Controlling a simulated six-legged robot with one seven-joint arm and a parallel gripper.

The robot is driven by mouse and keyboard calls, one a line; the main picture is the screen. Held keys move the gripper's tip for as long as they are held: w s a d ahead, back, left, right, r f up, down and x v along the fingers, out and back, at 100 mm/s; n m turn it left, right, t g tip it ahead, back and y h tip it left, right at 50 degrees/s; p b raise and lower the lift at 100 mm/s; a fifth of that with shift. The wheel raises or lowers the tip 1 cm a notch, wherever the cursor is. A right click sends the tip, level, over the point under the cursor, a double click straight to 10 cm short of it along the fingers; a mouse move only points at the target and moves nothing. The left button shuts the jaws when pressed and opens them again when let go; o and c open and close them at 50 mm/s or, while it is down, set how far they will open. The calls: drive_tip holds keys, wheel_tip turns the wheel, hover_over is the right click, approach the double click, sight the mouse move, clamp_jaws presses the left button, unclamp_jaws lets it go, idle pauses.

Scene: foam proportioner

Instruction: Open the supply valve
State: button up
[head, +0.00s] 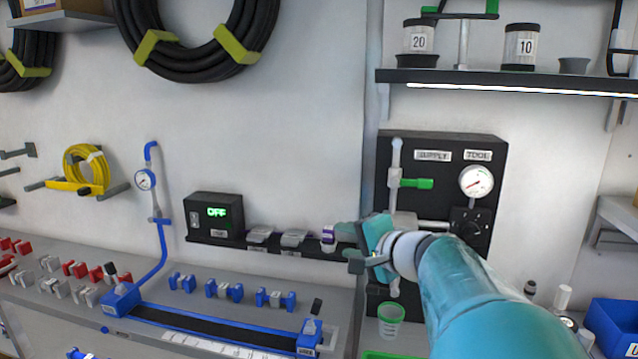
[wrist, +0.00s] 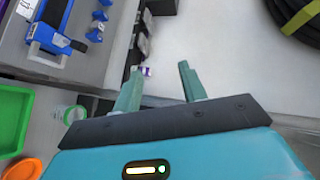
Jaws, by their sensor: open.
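The supply valve's green handle (head: 416,183) sits on a light vertical pipe (head: 395,165) on the black panel (head: 450,148), under a label reading SUPPLY. The handle lies level, pointing right, across the pipe. My gripper (head: 348,243) is in front of the panel's lower left edge, below and left of the handle and apart from it. In the wrist view my gripper (wrist: 160,85) shows two teal fingers spread apart with nothing between them. The supply valve is not visible in the wrist view. My arm hides the lower part of the panel.
A gauge (head: 476,182) and a black knob (head: 469,222) sit right of the handle under a TOOL label. A shelf (head: 500,82) with jars overhangs the panel.

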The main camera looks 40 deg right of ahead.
sight(418, 184)
drive_tip(key=s+d+r+m+t+h, duration=0.1)
drive_tip(key=s+d+r+m+h, duration=0.3)
drive_tip(key=d, duration=0.4)
drive_tip(key=s+d+r+m+h, duration=0.35)
drive_tip(key=s+d, duration=0.25)
drive_tip(key=d, duration=0.2)
drive_tip(key=shift+n+h, duration=0.25)
drive_tip(key=x, duration=1.3)
drive_tip(key=shift+w+f, duration=0.15)
drive_tip(key=shift+f, duration=0.25)
clamp_jaws()
